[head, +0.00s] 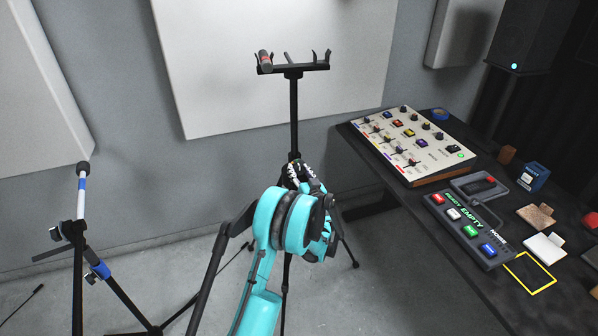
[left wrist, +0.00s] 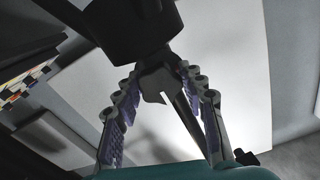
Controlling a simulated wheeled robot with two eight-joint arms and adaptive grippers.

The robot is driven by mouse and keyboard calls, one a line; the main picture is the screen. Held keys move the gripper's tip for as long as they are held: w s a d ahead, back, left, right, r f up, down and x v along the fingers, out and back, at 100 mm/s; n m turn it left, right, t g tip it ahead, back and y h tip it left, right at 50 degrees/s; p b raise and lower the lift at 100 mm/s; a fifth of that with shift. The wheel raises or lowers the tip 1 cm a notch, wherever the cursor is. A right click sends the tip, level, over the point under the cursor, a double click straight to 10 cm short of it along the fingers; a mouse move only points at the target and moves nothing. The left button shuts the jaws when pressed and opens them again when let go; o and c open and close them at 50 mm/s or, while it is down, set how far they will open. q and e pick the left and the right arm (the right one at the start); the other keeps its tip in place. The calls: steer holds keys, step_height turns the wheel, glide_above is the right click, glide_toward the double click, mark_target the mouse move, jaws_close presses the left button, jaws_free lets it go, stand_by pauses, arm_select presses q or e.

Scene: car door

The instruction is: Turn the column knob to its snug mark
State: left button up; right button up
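A black stand with a slim upright column (head: 294,115) stands in the middle of the head view. In the left wrist view, a dark faceted knob (left wrist: 155,82) sits by the thick dark collar (left wrist: 130,28), next to the column. My left gripper (head: 300,172) is at the column, below its top bar. In the left wrist view, the two purple-padded fingers of the left gripper (left wrist: 158,88) are spread on both sides of the knob, with gaps visible. In the head view my wrist hides the knob. No snug mark can be made out. My right gripper is not in view.
The stand's top bar (head: 293,69) has upright prongs and a red-banded dark cylinder (head: 265,60). A dark table (head: 395,202) at right holds a mixer panel (head: 413,146) and a button box (head: 467,230). Another stand (head: 80,200) is at left. Floor between is mostly clear.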

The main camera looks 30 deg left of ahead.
arm_select(q)
steer(key=c, duration=0.4)
steer(key=shift+c, duration=0.2)
steer(key=shift+n, duration=0.4)
steer(key=n, duration=0.2)
steer(key=shift+n+b, duration=0.4)
steer(key=shift+n, duration=2.1)
steer(key=o, duration=1.2)
